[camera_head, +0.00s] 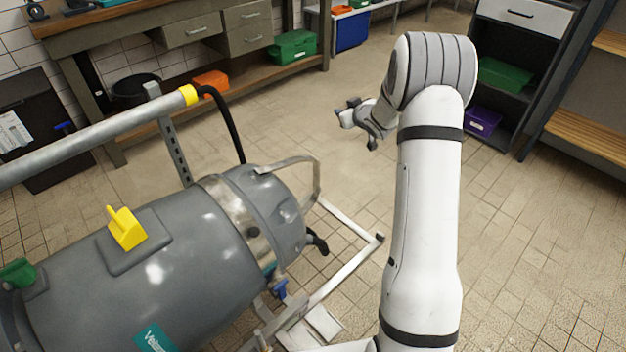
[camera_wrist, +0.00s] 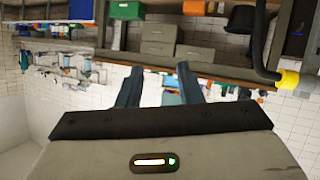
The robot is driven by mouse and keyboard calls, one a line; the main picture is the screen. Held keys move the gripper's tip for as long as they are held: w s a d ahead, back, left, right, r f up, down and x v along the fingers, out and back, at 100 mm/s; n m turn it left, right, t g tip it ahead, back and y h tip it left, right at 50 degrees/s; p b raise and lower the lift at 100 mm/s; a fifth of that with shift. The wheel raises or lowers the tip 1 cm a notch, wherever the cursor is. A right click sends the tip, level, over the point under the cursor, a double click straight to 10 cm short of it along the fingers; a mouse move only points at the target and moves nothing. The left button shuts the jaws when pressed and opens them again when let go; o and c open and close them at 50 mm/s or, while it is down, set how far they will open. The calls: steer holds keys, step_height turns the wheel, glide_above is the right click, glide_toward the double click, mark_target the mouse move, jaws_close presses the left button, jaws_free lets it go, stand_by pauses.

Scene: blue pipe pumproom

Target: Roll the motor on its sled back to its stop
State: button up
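The motor (camera_head: 170,270) is a large grey cylinder with a metal band, a yellow lever (camera_head: 125,228) on top and a teal label. It lies at the lower left of the head view. A metal loop handle (camera_head: 312,180) stands at its right end. Pale sled rails (camera_head: 347,268) show under and right of it. The stop cannot be made out. My gripper (camera_head: 360,127) is beyond the motor, up and right of the handle, apart from it. In the wrist view its two dark fingers (camera_wrist: 160,88) are spread with nothing between them.
A silver pipe (camera_head: 95,135) with a yellow collar and black hose runs above the motor. A workbench (camera_head: 190,45) with drawers and a green bin (camera_head: 292,45) stands at the back. A shelf unit (camera_head: 510,75) stands at the right. The tiled floor between is clear.

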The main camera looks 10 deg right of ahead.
step_height(320, 180, down, 16)
steer(key=w+a+n+y+b, duration=0.1)
steer(key=w+n+y+b, duration=0.1)
steer(key=y+b, duration=0.3)
steer(key=n+y+b, duration=0.2)
steer(key=y+b, duration=0.2)
steer(key=y, duration=0.1)
glide_toward(316, 172)
steer(key=w+d+x, duration=0.1)
steer(key=x, duration=0.4)
steer(key=b+x, duration=0.1)
steer(key=x, duration=0.4)
steer(key=shift+s+a+f, duration=0.1)
steer(key=shift+s+a, duration=0.1)
steer(key=shift+a, duration=0.2)
steer(key=shift+c, duration=0.4)
jaws_close()
